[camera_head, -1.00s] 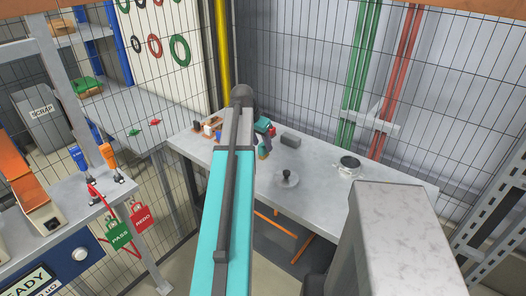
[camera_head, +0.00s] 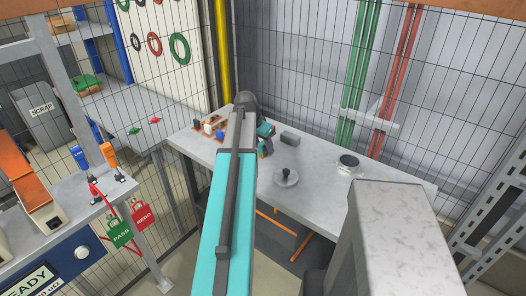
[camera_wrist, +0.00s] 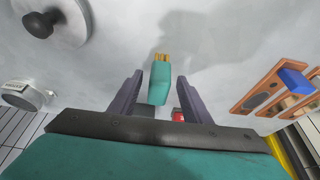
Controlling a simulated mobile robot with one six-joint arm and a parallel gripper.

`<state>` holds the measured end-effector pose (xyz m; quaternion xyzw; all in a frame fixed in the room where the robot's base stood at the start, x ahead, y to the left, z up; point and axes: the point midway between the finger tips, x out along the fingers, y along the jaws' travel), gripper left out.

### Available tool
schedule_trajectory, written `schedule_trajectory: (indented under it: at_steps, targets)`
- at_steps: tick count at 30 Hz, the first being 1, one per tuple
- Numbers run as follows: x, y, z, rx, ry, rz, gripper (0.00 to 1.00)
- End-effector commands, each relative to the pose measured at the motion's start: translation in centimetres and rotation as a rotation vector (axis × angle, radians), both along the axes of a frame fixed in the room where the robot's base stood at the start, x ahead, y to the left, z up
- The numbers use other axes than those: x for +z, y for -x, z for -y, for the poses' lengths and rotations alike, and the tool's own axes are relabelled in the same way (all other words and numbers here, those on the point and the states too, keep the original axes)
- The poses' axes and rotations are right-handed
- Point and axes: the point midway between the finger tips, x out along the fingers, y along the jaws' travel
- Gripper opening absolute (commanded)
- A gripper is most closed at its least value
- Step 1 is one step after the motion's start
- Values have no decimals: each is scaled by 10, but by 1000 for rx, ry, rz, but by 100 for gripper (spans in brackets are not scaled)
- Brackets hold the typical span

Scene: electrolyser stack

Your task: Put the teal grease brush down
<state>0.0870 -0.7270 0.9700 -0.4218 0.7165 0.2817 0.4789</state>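The teal grease brush (camera_wrist: 159,82), a teal block with yellow bristles at its far end, shows in the wrist view between the two dark fingers of my gripper (camera_wrist: 158,77). A gap shows on each side of it, so the fingers stand open and apart from it. I cannot tell whether the brush lies flat or stands on the grey table (camera_head: 325,190). In the head view my arm hides most of the gripper, and small teal parts show just right of the wrist.
A wooden holder (camera_wrist: 275,88) with a blue block lies right in the wrist view. A dark knobbed disc (camera_head: 286,177), a grey block (camera_head: 290,138) and a round metal pot (camera_head: 348,166) stand on the table. A red item (camera_wrist: 178,115) is near the fingers. Mesh fencing stands behind.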

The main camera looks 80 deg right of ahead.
Motion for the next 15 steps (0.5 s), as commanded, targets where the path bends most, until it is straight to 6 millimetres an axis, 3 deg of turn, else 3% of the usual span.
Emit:
schedule_trajectory:
  at_steps: [1, 8, 15]
  targets:
    - [0, 0, 0, 0, 0, 0, 37]
    - [0, 0, 0, 0, 0, 0, 0]
    - [0, 0, 0, 0, 0, 0, 0]
